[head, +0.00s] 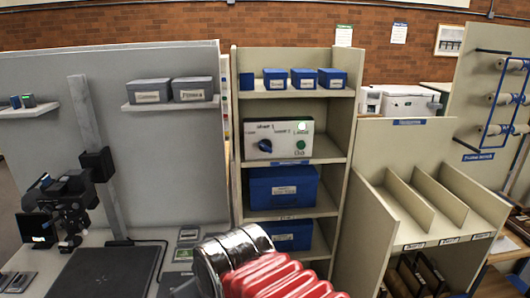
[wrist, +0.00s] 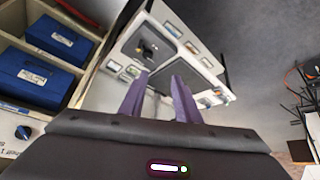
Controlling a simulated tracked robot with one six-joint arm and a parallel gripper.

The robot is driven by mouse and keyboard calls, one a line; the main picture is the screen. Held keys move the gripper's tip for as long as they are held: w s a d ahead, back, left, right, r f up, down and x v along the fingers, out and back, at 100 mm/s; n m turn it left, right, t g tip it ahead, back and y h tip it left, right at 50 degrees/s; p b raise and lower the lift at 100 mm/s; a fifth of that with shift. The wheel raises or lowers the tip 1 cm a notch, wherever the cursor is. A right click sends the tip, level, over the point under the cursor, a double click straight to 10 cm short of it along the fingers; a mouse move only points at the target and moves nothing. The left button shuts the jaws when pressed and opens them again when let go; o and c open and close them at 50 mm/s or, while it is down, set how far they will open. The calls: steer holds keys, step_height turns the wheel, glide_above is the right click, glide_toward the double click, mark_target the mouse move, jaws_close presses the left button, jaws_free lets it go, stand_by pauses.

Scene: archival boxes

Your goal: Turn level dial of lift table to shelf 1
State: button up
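The white control panel (head: 284,139) stands in an upper bay of the beige shelf unit. Its blue level dial (head: 264,146) is at the left of the panel face, with small shelf labels above it. I cannot tell which label the dial points at. A pale green light and a green button (head: 301,146) are at the panel's right. The dial also shows at the left edge of the wrist view (wrist: 22,132). My gripper (wrist: 159,76) is open and empty, its two purple fingers apart and away from the dial. The fingers are out of the head view.
Blue boxes (head: 282,187) fill the bays below the panel, and small blue boxes (head: 304,78) stand above. My red-and-silver arm is low in front of the unit. A camera stand (head: 90,160) is at left; a divided rack (head: 425,200) is at right.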

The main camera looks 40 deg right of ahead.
steer(key=w+d+r+t+h, duration=0.2)
steer(key=w+d+t, duration=0.1)
steer(key=w+d, duration=0.65)
steer(key=n+t+h, duration=0.3)
steer(key=t+h, duration=0.3)
steer(key=h, duration=0.2)
glide_toward(265, 148)
steer(key=v, duration=0.6)
steer(key=shift+w+d+r, duration=0.1)
steer(key=shift+w+r, duration=0.1)
steer(key=shift+r, duration=0.05)
steer(key=x, duration=1.4)
steer(key=shift+f, duration=0.3)
steer(key=shift+c, duration=0.5)
